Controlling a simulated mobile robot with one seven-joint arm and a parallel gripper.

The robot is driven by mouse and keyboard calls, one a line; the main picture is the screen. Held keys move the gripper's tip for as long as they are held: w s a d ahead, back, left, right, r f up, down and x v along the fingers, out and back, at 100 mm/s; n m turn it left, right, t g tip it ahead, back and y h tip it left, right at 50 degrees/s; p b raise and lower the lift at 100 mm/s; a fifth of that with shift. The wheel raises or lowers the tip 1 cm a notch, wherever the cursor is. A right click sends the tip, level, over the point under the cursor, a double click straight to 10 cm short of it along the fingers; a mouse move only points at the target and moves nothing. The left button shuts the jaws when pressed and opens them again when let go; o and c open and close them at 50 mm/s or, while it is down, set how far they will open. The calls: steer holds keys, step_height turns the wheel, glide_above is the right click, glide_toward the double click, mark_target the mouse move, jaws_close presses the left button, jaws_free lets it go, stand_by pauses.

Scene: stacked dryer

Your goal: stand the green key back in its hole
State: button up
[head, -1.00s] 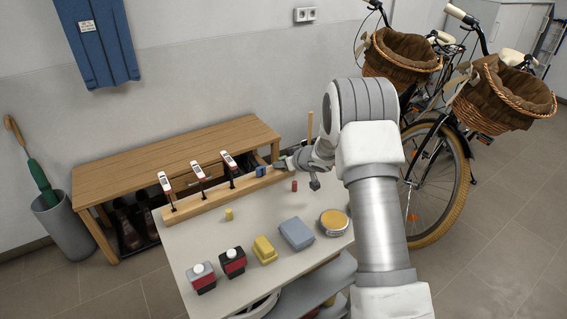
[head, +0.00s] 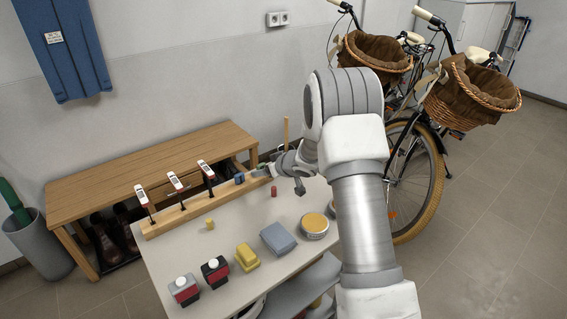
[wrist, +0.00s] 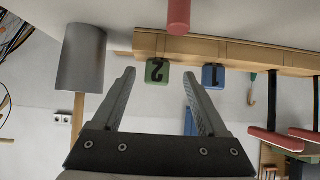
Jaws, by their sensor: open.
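In the wrist view, which is upside down, the green key (wrist: 157,71) is a small green block marked 2. It is at the wooden rail (wrist: 240,52), beside a blue key (wrist: 213,76) marked 1. I cannot tell whether it is seated in its hole or how upright it is. My gripper (wrist: 158,78) is open, and the green key shows between its spread fingertips, apart from both.
A red peg (head: 274,191) stands on the tabletop near my gripper, and a yellow peg (head: 210,224) farther left. A grey cylinder (wrist: 82,58) shows left in the wrist view. A blue box (head: 278,238) and round tin (head: 314,226) lie in front.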

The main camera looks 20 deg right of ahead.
steer(key=s+d+r+m+h+p, duration=0.1)
steer(key=s+d+r+h+p, duration=0.15)
steer(key=s+r, duration=0.6)
steer(key=s+d+r+m+h+p, duration=0.2)
steer(key=s+d+r+p, duration=0.3)
steer(key=r, duration=0.7)
steer(key=s+r+m+h+p, duration=0.1)
steer(key=s+r+h+p, duration=0.1)
steer(key=s+r, duration=0.75)
steer(key=s+a+r+g+y+p, duration=0.1)
steer(key=s+a+r+g+p, duration=0.1)
steer(key=s, duration=0.8)
steer(key=s+a+r+g+y+p, duration=0.1)
steer(key=s+a+r, duration=0.4)
steer(key=s, duration=0.6)
steer(key=shift+a+r+m+g+p, duration=0.3)
steer(key=shift+a+g+p, duration=0.5)
steer(key=shift+p, duration=0.45)
